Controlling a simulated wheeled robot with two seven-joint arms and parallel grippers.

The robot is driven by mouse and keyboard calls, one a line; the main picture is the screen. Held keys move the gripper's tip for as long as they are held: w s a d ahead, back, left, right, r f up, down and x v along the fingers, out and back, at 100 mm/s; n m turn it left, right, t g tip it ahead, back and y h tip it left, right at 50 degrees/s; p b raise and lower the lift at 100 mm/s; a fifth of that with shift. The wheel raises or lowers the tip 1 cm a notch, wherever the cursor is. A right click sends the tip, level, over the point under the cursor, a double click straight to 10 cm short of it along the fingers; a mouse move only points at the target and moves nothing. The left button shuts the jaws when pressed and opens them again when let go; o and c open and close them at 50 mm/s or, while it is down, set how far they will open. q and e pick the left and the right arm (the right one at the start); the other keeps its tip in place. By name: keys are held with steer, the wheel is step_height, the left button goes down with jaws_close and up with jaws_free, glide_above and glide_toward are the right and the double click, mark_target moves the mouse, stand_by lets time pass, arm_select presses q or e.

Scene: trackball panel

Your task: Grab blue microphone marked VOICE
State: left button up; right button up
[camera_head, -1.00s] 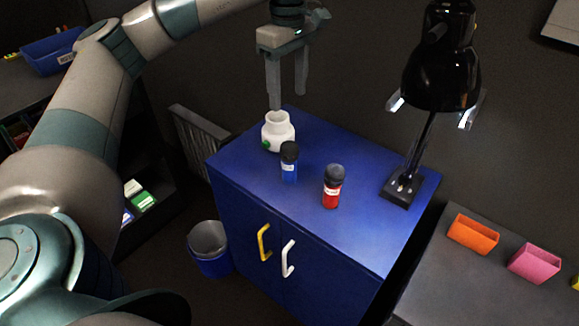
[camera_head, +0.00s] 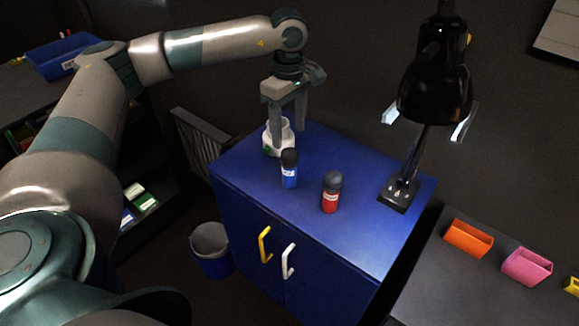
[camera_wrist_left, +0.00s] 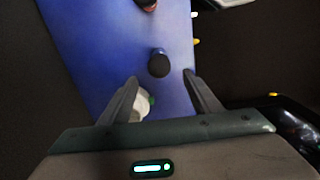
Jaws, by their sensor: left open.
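The blue microphone (camera_head: 289,177) with a black head and a pale label stands upright on the blue cabinet top. In the left wrist view, the black head of the blue microphone (camera_wrist_left: 158,64) shows from above, between and just beyond the fingertips. My left gripper (camera_head: 288,141) is open and empty, fingers pointing down, above and behind the microphone near the white jar. The left wrist view shows the same open gripper (camera_wrist_left: 160,77). The label's words are too small to read. My right gripper is not in view.
A red microphone (camera_head: 331,196) stands to the right of the blue one. A white jar (camera_head: 270,144) stands behind it, partly hidden by the gripper. A black lamp (camera_head: 436,85) rises at the cabinet's right back. The cabinet top (camera_head: 345,240) is bare in front.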

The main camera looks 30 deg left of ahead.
mark_target(289, 150)
arm_select(q)
step_height(289, 150, down, 3)
steer(key=shift+f+p, duration=0.2)
steer(key=shift+p, duration=0.3)
steer(key=shift+f, duration=0.25)
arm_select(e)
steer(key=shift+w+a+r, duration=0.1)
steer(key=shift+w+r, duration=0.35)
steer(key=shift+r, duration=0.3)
arm_select(q)
steer(key=shift+f+p, duration=0.5)
steer(key=shift+p, duration=0.2)
step_height(289, 150, down, 3)
steer(key=shift+d+p, duration=0.1)
steer(key=shift+p, duration=0.75)
steer(key=shift+w+f, duration=0.1)
steer(key=shift+f, duration=0.5)
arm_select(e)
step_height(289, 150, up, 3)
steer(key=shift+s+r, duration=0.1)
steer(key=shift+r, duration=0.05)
